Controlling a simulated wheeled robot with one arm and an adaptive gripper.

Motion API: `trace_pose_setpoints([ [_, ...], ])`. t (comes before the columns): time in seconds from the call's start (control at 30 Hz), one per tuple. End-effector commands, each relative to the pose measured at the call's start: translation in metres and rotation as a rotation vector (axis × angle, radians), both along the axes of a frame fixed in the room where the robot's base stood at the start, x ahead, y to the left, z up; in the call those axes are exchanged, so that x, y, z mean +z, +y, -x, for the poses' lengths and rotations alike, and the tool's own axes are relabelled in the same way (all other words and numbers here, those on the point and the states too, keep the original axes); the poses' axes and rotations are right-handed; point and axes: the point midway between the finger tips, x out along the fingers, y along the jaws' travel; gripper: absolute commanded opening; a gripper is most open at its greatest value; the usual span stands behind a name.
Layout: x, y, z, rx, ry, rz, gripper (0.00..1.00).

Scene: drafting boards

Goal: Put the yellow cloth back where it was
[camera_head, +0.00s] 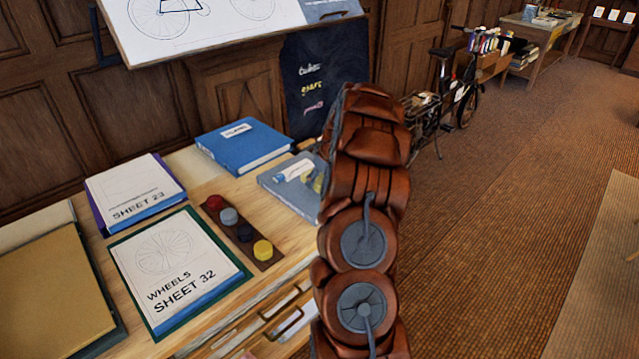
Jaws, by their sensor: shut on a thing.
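My arm rises through the middle of the view as a brown-red column of links, and my gripper does not show; it is hidden behind the arm or out of frame. No yellow cloth can be clearly made out. A small yellowish patch (318,183) shows at the arm's left edge, over a grey-blue book (284,194); I cannot tell whether it is cloth or part of the cover. What the gripper holds cannot be seen.
The wooden desk (197,164) bears a blue binder (240,144), the Sheet 23 stack (132,188), the Wheels Sheet 32 stack (178,262), a strip with several coloured round pieces (240,232) and a tan folder (50,300). A drafting board (225,35) overhangs behind. Floor (500,200) at right is open.

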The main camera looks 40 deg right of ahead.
Motion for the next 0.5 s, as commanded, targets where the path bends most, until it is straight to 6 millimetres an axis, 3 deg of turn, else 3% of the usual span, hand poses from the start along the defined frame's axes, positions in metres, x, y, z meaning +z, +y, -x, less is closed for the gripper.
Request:
trace_pose_setpoints([
  [0.3,-0.001,-0.011,-0.006,0.001,0.000,0.001,0.29],
  [0.5,-0.027,-0.009,-0.004,0.001,0.004,-0.003,0.29],
])
